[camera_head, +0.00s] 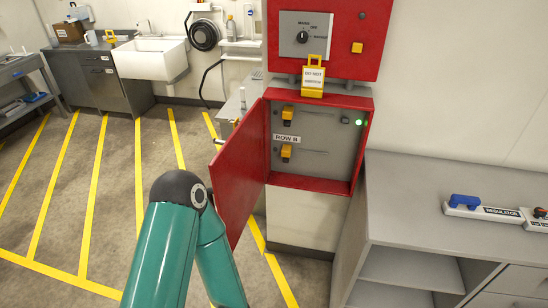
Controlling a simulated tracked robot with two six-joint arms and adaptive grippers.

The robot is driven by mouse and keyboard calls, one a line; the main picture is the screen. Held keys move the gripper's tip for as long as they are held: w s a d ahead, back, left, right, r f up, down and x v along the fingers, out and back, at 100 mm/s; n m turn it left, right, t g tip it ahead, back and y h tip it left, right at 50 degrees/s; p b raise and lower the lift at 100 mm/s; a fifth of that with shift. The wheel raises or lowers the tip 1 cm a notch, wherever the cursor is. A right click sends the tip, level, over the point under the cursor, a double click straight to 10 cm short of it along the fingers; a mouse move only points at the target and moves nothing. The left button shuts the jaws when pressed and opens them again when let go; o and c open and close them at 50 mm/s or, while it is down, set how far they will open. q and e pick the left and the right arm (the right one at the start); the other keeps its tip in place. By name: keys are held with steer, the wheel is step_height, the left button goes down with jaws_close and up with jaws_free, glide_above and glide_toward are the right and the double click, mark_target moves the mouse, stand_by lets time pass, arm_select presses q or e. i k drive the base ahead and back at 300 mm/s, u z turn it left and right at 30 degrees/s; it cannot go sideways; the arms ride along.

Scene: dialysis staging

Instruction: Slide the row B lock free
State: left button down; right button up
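An open red cabinet (321,187) stands on a pale pedestal, its red door (240,165) swung out to the left. Inside is a grey panel with two horizontal slots. A yellow lock (286,152) sits at the left end of the lower slot, just below a "ROW B" label (287,138). A second yellow lock (287,115) sits at the left end of the upper slot. A green light (358,122) glows at the panel's upper right. One of my green arms rises in front of the door. Neither gripper is in view.
A yellow-framed tag (313,77) hangs above the cabinet, below a red box with a rotary switch (302,37). A grey bench (435,195) stands close on the right, with a "REGULATOR" piece (485,210) on it. The striped floor at left is clear.

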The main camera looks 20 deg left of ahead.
mark_target(287, 149)
steer(key=u, duration=0.05)
steer(key=i, duration=0.9)
steer(key=z, duration=0.1)
